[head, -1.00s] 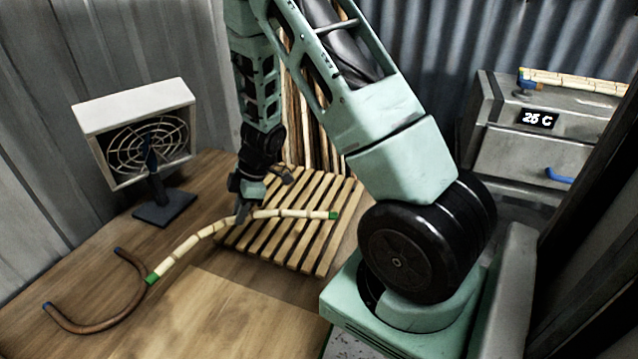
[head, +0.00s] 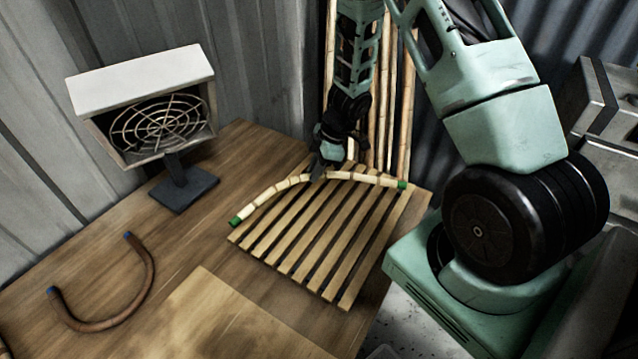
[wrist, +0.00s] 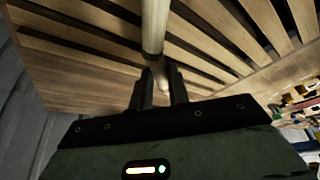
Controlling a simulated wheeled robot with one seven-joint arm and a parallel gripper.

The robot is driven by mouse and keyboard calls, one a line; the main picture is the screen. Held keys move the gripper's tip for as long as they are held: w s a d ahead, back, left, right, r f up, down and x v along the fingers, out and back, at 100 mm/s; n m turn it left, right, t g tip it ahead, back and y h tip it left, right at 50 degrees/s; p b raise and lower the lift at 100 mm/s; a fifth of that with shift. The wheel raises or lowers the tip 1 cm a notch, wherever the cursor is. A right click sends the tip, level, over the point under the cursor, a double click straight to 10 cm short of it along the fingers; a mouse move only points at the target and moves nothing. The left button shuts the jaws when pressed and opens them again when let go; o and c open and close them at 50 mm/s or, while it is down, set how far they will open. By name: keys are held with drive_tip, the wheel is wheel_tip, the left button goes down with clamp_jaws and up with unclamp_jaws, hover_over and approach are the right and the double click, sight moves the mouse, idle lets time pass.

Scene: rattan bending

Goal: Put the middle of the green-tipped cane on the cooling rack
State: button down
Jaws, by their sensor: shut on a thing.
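The green-tipped cane (head: 287,183) is pale, jointed and bent in a shallow curve, with a green tip at each end. My gripper (head: 318,174) is shut on it near its middle, over the back part of the slatted wooden cooling rack (head: 313,240). The cane's right end lies over the rack's back right side, and its left tip reaches the rack's left edge. In the wrist view the cane (wrist: 154,35) runs up from between my fingers (wrist: 160,88), with the rack slats (wrist: 215,60) behind it. I cannot tell whether the cane touches the slats.
A brown U-shaped cane with blue tips (head: 149,285) lies on the wooden table (head: 215,235) at the left. A caged fan or heater on a stand (head: 160,125) stands at the back left. Upright canes (head: 405,100) stand behind the rack. A grey cabinet (head: 610,110) is at the right.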

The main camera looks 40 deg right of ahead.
sight(315, 190)
drive_tip(key=shift+f, duration=2.15)
drive_tip(key=shift+f, duration=0.15)
drive_tip(key=c, duration=1.3)
unclamp_jaws()
drive_tip(key=shift+c, duration=0.2)
